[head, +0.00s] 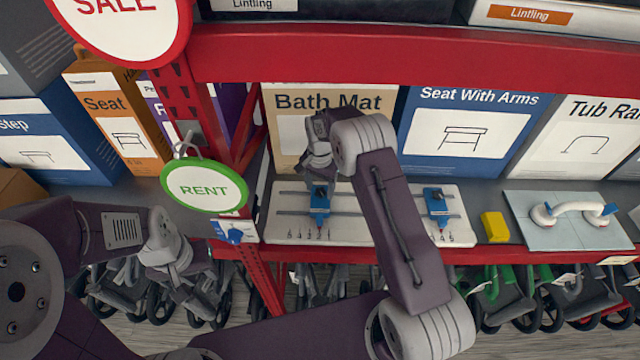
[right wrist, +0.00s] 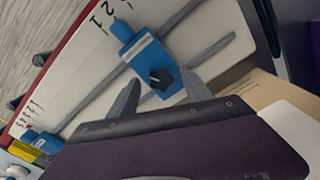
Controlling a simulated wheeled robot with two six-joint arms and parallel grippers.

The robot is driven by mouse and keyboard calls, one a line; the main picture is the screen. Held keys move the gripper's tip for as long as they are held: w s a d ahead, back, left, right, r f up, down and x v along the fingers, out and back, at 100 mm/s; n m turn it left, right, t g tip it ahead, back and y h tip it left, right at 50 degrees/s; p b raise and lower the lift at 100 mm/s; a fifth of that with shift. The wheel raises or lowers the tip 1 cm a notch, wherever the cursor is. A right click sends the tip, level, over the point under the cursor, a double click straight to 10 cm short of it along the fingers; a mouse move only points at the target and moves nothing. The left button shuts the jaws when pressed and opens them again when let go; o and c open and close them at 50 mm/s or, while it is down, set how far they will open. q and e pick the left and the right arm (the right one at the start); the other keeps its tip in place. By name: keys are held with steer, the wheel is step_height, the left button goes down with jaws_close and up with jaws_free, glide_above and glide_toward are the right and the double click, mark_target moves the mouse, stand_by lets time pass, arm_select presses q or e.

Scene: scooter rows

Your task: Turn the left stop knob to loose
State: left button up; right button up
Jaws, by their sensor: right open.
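The white board (head: 280,200) lies on the shelf with two grey rails and a blue stop at each end. The left stop (head: 320,203) sits below my right gripper (head: 318,178). In the right wrist view, the left stop (right wrist: 135,45) carries a black star-shaped knob (right wrist: 161,79). The open fingers of my right gripper (right wrist: 160,84) stand either side of this knob; contact cannot be told. The right stop (head: 437,205) also shows in the right wrist view (right wrist: 42,141). My left gripper (head: 200,285) hangs low before the shelf, its fingers unclear.
A yellow block (head: 495,227) and a light-blue panel with a white grab bar (head: 575,212) stand right of the board. Boxes line the shelf back. A red upright (head: 205,110) with a green-rimmed RENT sign (head: 204,188) is at left. Folded wheeled frames stand below.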

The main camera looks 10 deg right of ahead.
steer(key=shift+f, duration=0.2)
steer(key=shift+w+d+f, duration=0.1)
steer(key=shift+w, duration=0.1)
jaws_close()
